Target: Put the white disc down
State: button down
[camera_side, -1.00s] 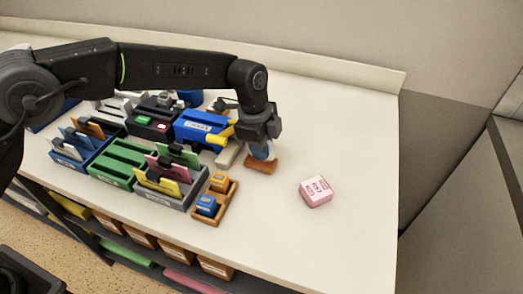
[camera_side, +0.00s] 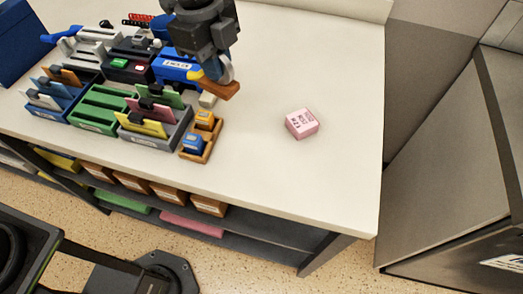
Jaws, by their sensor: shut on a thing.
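My gripper (camera_side: 212,66) hangs over the back middle of the table, above and right of the desk organisers. It is shut on a pale, bluish-white rounded thing, which I take for the white disc (camera_side: 229,72); only its edge shows beside the dark jaws. An orange-brown block (camera_side: 224,91) shows directly below the disc and seems joined to it. Both appear raised off the table (camera_side: 330,190), though the height is hard to judge. The fingertips are mostly hidden.
A pink box (camera_side: 302,123) sits on the table to the right. Left of the gripper are a blue box with a label (camera_side: 176,68), a green sorter (camera_side: 98,110), a grey sorter (camera_side: 155,132) and a small orange tray (camera_side: 203,147).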

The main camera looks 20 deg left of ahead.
jog(key=shift+m, duration=0.4)
jog(key=shift+s+d+f, duration=1.05)
jog(key=shift+d+f, duration=0.65)
jog(key=shift+f, duration=0.1)
jog(key=shift+s+d+f, duration=1.1)
jog(key=shift+d+f, duration=0.6)
jog(key=shift+f, duration=0.15)
jog(key=shift+s+d+f, duration=1.05)
jog(key=shift+d+f, duration=0.65)
jog(key=shift+f, duration=0.1)
jog(key=shift+f, duration=0.15)
jog(key=c, duration=1.2)
grip_release()
jog(key=shift+o, duration=0.2)
notch_tip(320, 180, up, 12)
jog(key=a, duration=0.1)
jog(key=shift+w+a, duration=0.35)
jog(key=shift+a, duration=0.05)
